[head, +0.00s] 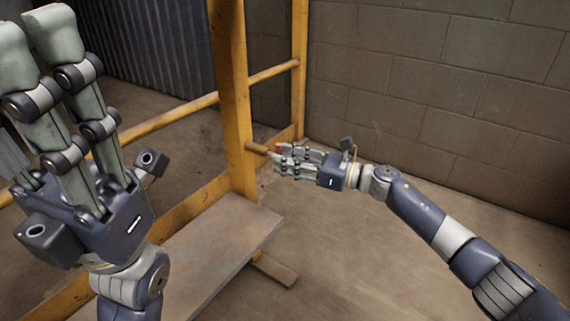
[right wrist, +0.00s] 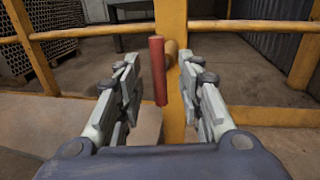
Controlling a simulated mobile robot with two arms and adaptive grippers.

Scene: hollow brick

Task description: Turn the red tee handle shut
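The red tee handle (right wrist: 158,70) stands nearly upright in the right wrist view, in front of a yellow post. In the head view only a small red part of it (head: 279,149) shows by the right fingers. A tan stem (head: 257,149) joins it to the post. My right gripper (right wrist: 160,85) is open, with a finger set on each side of the handle; I see gaps on both sides and no clear contact. My left gripper (head: 55,50) is raised at the left of the head view, its fingers pointing up, with nothing seen between them.
The yellow post (head: 232,100) belongs to a frame with rails (head: 180,115). A flat board (head: 225,240) lies at its foot, with a wooden piece (head: 275,270) beside it. A block wall (head: 430,90) stands behind at the right. The floor at the right is bare.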

